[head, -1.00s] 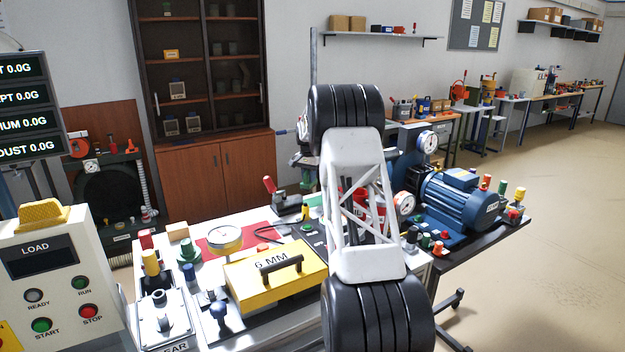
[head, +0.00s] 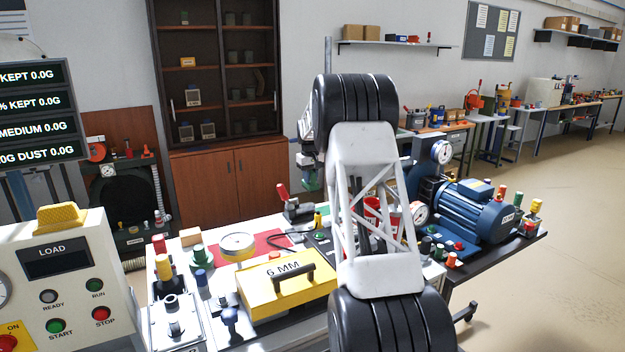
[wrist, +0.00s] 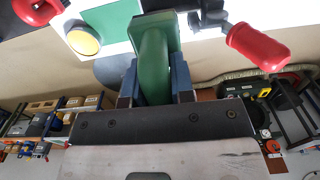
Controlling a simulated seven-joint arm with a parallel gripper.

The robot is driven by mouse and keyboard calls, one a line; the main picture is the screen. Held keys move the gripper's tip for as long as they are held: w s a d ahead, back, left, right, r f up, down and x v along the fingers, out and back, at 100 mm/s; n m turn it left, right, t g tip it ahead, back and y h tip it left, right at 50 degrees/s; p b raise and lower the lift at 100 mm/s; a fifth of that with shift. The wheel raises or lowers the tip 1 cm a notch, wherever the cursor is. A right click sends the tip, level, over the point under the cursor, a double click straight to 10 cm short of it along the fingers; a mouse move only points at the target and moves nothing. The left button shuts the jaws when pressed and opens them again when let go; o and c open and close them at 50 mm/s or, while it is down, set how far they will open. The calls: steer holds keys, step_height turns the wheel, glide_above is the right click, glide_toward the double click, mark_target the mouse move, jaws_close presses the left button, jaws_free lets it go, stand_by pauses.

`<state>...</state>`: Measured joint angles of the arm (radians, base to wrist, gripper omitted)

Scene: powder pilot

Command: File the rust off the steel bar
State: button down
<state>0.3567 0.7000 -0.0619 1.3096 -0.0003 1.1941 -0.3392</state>
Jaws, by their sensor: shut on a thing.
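In the wrist view my gripper (wrist: 160,90) is shut on a smooth green piece (wrist: 153,65). The piece is rounded on the near side and has a squarer block at its far end. I cannot tell what tool it belongs to. I cannot pick out a rusty steel bar or a file in either view.
A LOAD control panel (head: 65,285) stands at left. In the wrist view a red-handled lever (wrist: 258,46) is close beside the green piece.

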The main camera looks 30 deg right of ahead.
stand_by(0.5)
steer(key=shift+f, duration=3.6)
steer(key=shift+w+f, duration=0.2)
steer(key=shift+f, duration=0.05)
steer(key=shift+w+f, duration=0.15)
steer(key=shift+w, duration=1.65)
steer(key=shift+s, duration=2.05)
steer(key=shift+r, duration=4.1)
steer(key=shift+f, duration=0.1)
